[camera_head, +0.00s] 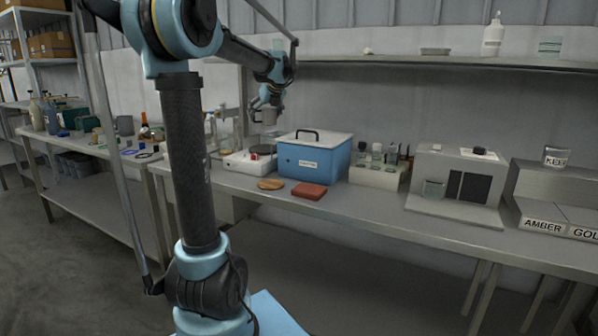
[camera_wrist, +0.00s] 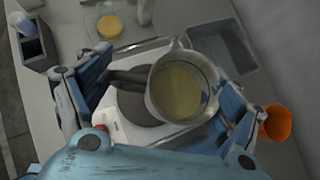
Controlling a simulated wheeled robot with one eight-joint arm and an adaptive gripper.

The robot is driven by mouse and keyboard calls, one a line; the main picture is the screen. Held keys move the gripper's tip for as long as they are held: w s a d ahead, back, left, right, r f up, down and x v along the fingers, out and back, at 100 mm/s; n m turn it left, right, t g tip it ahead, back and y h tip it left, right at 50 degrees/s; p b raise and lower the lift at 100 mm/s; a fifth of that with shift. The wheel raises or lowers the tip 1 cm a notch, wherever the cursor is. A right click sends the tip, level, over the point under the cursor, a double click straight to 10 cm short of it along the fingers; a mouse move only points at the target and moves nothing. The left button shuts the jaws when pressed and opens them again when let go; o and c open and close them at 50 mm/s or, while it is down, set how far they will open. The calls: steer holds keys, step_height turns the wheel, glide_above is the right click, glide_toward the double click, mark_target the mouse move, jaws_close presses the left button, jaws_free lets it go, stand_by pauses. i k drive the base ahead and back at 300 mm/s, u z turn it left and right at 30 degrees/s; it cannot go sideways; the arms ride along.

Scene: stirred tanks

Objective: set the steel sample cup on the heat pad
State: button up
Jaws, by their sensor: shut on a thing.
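The steel sample cup (camera_wrist: 178,92) holds a yellowish liquid and has a dark handle pointing left in the wrist view. My gripper (camera_wrist: 167,80) has its fingers on both sides of the cup and is shut on it. In the head view my gripper (camera_head: 262,102) holds the cup (camera_head: 268,117) upright in the air above the bench.
A blue lidded box (camera_head: 315,157) stands just right of the white unit. A red-brown block (camera_head: 309,191) and a tan disc (camera_head: 270,184) lie in front. In the wrist view a grey tray (camera_wrist: 222,47) and an orange cup (camera_wrist: 276,123) are close by.

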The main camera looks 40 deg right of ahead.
mark_target(304, 189)
steer(key=z, duration=0.3)
steer(key=k, duration=1.2)
steer(key=u, duration=0.35)
